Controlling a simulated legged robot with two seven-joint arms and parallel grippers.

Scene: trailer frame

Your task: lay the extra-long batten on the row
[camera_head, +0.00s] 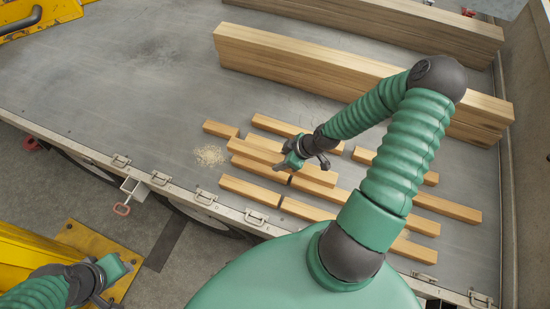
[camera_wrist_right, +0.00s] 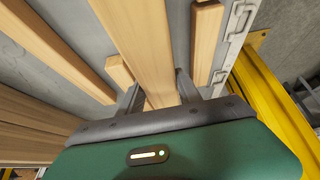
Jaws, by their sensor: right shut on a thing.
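My right gripper (camera_head: 302,158) is over the rows of battens on the trailer deck. It is shut on a long pale batten (camera_wrist_right: 145,45), which runs between its two fingers in the right wrist view. In the head view this batten (camera_head: 250,151) lies along the row direction, partly hidden by the gripper. It looks close above or on the battens there; I cannot tell whether it touches. Neighbouring battens include one on the near side (camera_head: 249,190) and one on the far side (camera_head: 275,125). My left gripper (camera_head: 112,278) is at lower left, away from the battens; its jaw opening is unclear.
Stacked long planks (camera_head: 300,62) stand on the deck behind the battens. A small sawdust pile (camera_head: 209,155) lies left of them. The trailer's near edge (camera_head: 215,205) carries metal latches. The deck (camera_head: 110,75) at left is clear. Yellow steelwork (camera_head: 85,240) stands below my left gripper.

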